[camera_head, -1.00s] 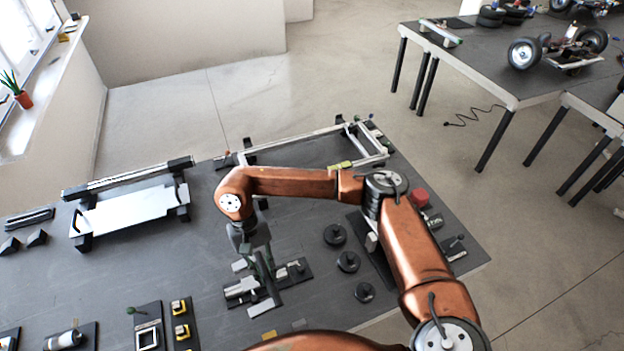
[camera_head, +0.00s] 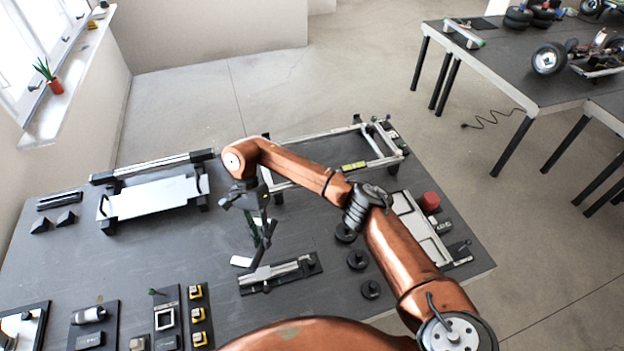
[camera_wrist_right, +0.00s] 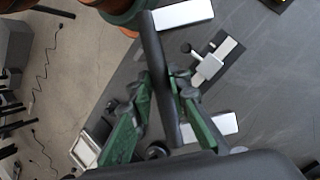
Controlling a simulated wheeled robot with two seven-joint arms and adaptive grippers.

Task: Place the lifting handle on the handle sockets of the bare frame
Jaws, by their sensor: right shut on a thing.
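My right gripper (camera_head: 262,232) is shut on the lifting handle, a dark bar with pale plates at its ends. It holds the handle above the table, beside and above a fixture. In the right wrist view the handle's dark bar (camera_wrist_right: 158,70) runs between the green fingers of my right gripper (camera_wrist_right: 160,105), with one pale plate (camera_wrist_right: 183,13) at the top and another lower right. The bare frame, a rectangle of silver rails (camera_head: 378,140), lies at the back right of the table, partly hidden by my right arm. Its handle sockets are too small to make out. My left gripper is not in view.
A fixture (camera_head: 280,274) with a pale bar lies below the gripper. Several black round knobs (camera_head: 357,259) stand right of it. A white panel assembly (camera_head: 150,199) is at the left. Small parts line the table's front. Bare tabletop (camera_head: 165,250) lies left of the gripper.

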